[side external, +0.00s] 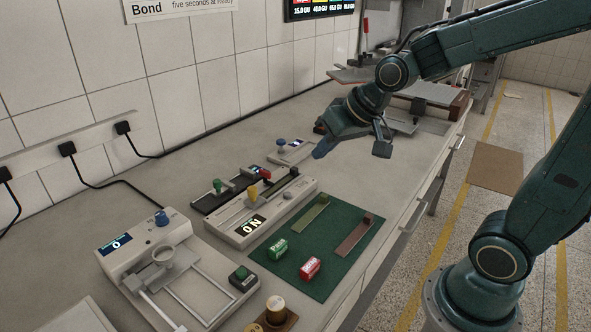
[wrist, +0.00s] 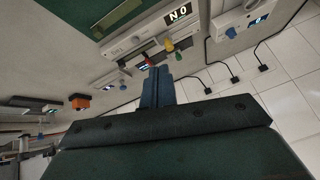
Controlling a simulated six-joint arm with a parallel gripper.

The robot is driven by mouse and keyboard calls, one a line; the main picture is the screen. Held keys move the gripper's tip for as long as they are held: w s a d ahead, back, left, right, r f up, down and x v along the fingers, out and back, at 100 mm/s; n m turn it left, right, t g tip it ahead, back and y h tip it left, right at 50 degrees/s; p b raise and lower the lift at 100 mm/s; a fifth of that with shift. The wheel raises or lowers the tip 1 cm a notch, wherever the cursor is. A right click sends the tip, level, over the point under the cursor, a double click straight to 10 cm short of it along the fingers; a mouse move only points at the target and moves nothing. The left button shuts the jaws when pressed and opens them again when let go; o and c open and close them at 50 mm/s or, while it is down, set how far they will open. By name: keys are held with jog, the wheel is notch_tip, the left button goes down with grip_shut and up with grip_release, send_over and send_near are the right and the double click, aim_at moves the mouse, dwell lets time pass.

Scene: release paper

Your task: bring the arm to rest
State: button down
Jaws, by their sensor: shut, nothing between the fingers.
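My gripper (side external: 322,149) hangs in the air above the back part of the bench, apart from the things below it. Its blue fingers are together and empty; they also show together in the wrist view (wrist: 157,86). The arm reaches in from the upper right. In the side view, the nearest device is a small grey unit with a blue knob (side external: 281,143), just left of the fingers.
A green mat (side external: 345,222) on the bench bears a green block (side external: 278,247) and a red block (side external: 310,268). Left of it stand a slider unit reading "NO" (side external: 243,236) and a white machine (side external: 125,262). A tiled wall (side external: 60,90) runs behind.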

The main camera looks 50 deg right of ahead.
jog(key=s+r+n, duration=0.1)
jog(key=s, duration=0.7)
jog(key=s+a+r+n+g, duration=0.1)
jog(key=s+r, duration=0.1)
jog(key=s, duration=0.6)
jog(key=shift+a+r+n+h, duration=0.25)
jog(key=shift+a+n+h, duration=0.05)
jog(key=shift+n, duration=0.1)
